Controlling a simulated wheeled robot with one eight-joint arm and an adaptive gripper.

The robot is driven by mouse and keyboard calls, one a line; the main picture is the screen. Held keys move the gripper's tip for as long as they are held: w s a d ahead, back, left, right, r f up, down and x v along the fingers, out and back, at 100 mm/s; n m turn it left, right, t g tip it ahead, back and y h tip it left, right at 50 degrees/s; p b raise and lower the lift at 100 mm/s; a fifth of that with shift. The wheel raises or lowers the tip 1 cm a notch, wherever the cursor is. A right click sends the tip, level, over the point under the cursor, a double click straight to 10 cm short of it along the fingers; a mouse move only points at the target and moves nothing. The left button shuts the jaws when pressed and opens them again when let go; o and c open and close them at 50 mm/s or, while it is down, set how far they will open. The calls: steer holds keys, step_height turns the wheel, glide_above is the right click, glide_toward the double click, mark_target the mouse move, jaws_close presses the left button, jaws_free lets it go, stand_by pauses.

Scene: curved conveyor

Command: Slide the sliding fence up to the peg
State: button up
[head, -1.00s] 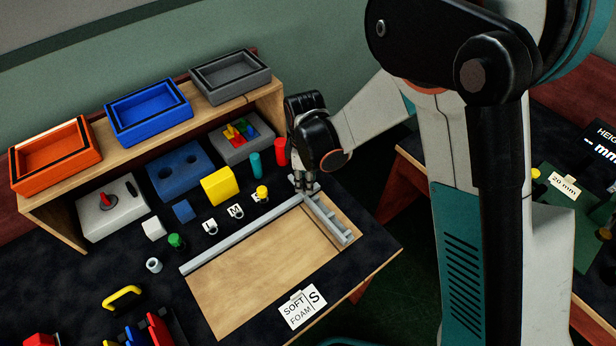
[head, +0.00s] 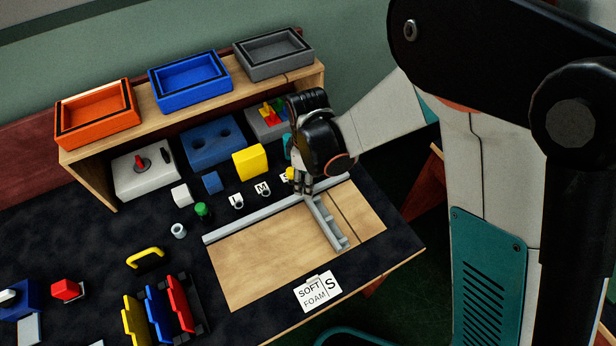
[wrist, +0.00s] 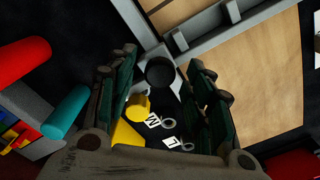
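The sliding fence (head: 326,224) is a grey notched bar lying across the wooden board, its far end at the long grey rail (head: 265,214). My gripper (head: 306,188) is low over that far end. In the wrist view its fingers (wrist: 162,78) are apart, with a dark round knob (wrist: 160,72) between them; gaps show beside the knob, and I cannot tell whether a finger touches it. The fence also shows in the wrist view (wrist: 222,32). I cannot make out a peg on the board; my gripper hides part of the rail there.
The wooden board (head: 260,262) is bare left of the fence. A soft foam card (head: 318,290) lies at the front edge. A shelf with trays (head: 190,80) stands behind.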

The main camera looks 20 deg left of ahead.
step_height(320, 180, up, 12)
stand_by(0.7)
